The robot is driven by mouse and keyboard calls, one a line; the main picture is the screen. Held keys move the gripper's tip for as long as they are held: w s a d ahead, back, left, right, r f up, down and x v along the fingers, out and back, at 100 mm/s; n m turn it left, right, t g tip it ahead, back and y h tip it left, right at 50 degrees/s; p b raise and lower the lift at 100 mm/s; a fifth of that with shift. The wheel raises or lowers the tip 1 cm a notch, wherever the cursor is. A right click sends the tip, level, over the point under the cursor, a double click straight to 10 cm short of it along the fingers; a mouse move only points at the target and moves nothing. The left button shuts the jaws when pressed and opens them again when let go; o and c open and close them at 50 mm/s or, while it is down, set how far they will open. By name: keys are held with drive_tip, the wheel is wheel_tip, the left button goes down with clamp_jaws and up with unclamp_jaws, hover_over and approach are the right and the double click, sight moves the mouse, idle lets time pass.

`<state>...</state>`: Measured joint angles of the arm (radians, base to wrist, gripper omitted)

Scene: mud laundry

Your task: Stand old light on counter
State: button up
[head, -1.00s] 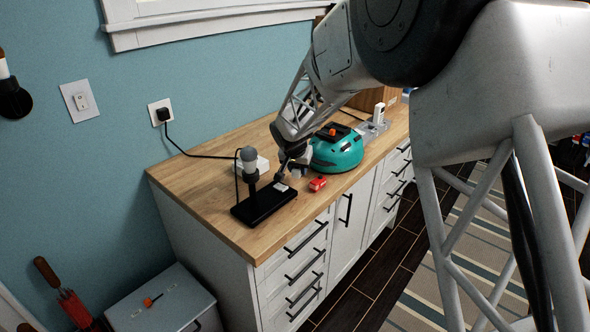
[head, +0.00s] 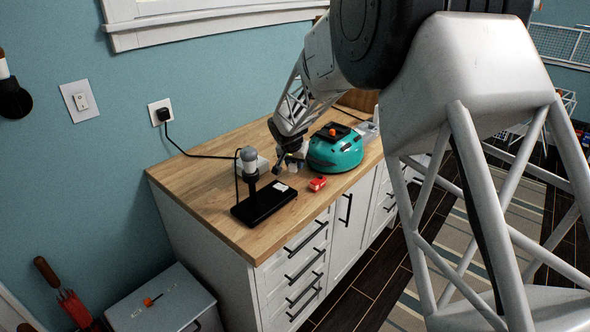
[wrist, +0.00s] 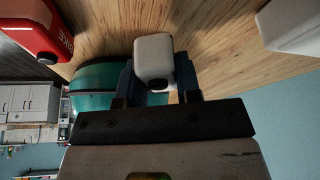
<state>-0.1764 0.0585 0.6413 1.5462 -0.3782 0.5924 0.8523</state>
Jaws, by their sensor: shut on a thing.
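My gripper (wrist: 155,85) is shut on a small pale, rounded light (wrist: 153,52) with a dark lower part, which sits between the two fingers in the wrist view. In the head view my gripper (head: 286,164) is over the wooden counter (head: 215,170), between a black stand and a teal helmet; the held light is small and partly hidden there. I cannot tell whether the light touches the counter.
The black stand (head: 262,204) carries an upright grey-topped post. A red box (head: 317,184) lies in front of the teal helmet (head: 335,152). A white box (wrist: 290,25) stands near the wall. The counter's left end is clear.

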sight(295, 169)
drive_tip(key=shift+f, duration=1.45)
drive_tip(key=shift+f, duration=0.15)
drive_tip(key=o, duration=1)
drive_tip(key=v, duration=1.2)
drive_tip(key=shift+r, duration=0.2)
